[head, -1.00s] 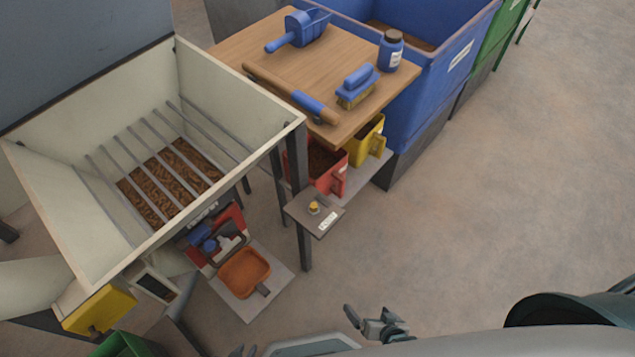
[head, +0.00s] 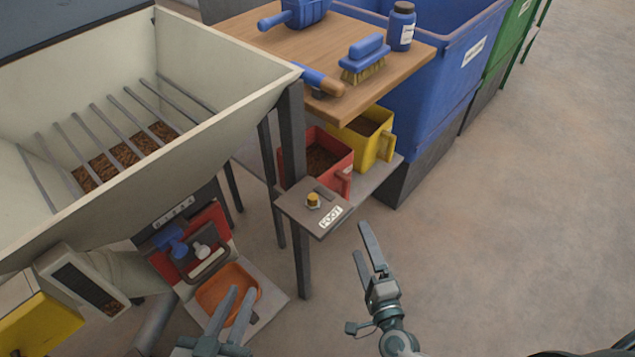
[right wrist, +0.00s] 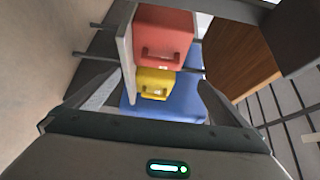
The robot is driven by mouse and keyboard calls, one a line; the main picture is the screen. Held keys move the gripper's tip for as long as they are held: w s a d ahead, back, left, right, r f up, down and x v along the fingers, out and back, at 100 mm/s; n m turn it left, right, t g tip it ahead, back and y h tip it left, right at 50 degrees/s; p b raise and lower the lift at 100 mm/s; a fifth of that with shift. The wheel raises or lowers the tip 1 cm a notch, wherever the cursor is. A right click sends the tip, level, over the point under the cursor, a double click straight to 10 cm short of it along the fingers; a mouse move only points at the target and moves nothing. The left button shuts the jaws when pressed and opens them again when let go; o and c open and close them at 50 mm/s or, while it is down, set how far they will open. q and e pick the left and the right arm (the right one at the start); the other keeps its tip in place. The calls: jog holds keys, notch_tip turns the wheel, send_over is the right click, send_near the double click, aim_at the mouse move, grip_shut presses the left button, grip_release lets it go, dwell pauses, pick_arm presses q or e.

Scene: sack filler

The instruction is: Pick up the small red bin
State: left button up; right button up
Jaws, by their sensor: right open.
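The small red bin (head: 326,178) stands on a low shelf under the wooden table in the head view, with brown material inside. The post and foot-sign plate partly hide it. In the right wrist view the red bin (right wrist: 163,35) is at the top centre, its handle towards me. My right gripper (head: 367,243) is open and empty, in front of and right of the bin, apart from it.
A yellow bin (head: 376,145) stands beside the red one on the shelf (head: 385,177). The foot-sign plate (head: 325,216) on its dark post (head: 301,262) juts out in front. The wooden table (head: 290,55) overhangs the bins. The floor at right (head: 530,220) is clear.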

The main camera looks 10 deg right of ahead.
pick_arm(q)
jog(key=shift+r, duration=0.1)
pick_arm(e)
jog(key=shift+w, duration=0.15)
send_near(342, 194)
jog(key=w, duration=0.3)
pick_arm(q)
jog(key=shift+w+d+r+t, duration=0.1)
jog(key=shift+d+r+t, duration=0.2)
jog(key=shift+r, duration=0.25)
pick_arm(e)
jog(key=shift+w+a+r, duration=0.1)
jog(key=shift+w+r, duration=0.2)
jog(key=shift+w, duration=0.4)
pick_arm(q)
jog(key=shift+a, duration=0.1)
pick_arm(e)
jog(key=shift+w+a, duration=0.1)
jog(key=shift+w, duration=0.4)
jog(key=w, duration=0.3)
jog(key=shift+a+b, duration=0.1)
jog(key=shift+b, duration=0.25)
jog(key=shift+w, duration=0.6)
pick_arm(q)
jog(key=shift+w+r+t, duration=0.1)
jog(key=shift+r+t, duration=0.5)
jog(key=shift+r, duration=0.3)
